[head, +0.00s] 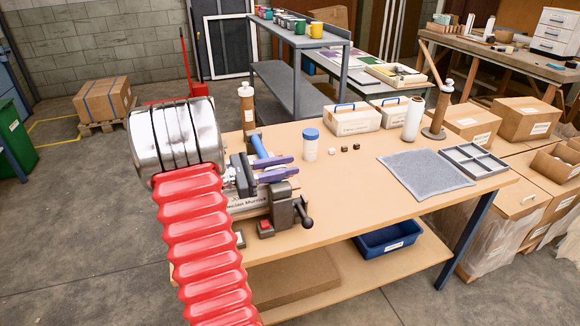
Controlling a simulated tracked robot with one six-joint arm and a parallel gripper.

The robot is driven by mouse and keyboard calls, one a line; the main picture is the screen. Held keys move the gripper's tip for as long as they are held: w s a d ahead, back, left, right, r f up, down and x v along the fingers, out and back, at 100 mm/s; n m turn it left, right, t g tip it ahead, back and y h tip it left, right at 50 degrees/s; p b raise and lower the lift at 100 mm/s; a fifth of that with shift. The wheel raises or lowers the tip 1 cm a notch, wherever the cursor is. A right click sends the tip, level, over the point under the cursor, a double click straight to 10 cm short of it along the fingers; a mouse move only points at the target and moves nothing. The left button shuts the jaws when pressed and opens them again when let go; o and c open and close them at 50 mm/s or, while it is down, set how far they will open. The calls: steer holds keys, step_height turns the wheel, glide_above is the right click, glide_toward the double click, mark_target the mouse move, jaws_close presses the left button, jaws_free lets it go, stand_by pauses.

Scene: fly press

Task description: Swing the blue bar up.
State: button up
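The blue bar (259,145) is a short, thick blue rod at the left part of the workbench (350,205). It slants from upper left to lower right, and its lower end meets my gripper in the picture. My gripper (284,167) has two purple-blue fingers pointing right, with a gap between them. The upper finger overlaps the bar's lower end; I cannot tell whether they touch. Nothing shows between the fingertips. A dark grey metal device (284,208) with a side handle and a red patch stands just below the fingers. My arm hides the bench's left end.
A brown post with a white top (247,108) stands behind the bar. The bench's front middle is clear.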

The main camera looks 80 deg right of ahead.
steer(key=shift+x, duration=0.8)
jaws_close()
steer(key=shift+a, duration=0.2)
steer(key=shift+d+r, duration=0.1)
steer(key=shift+d, duration=0.05)
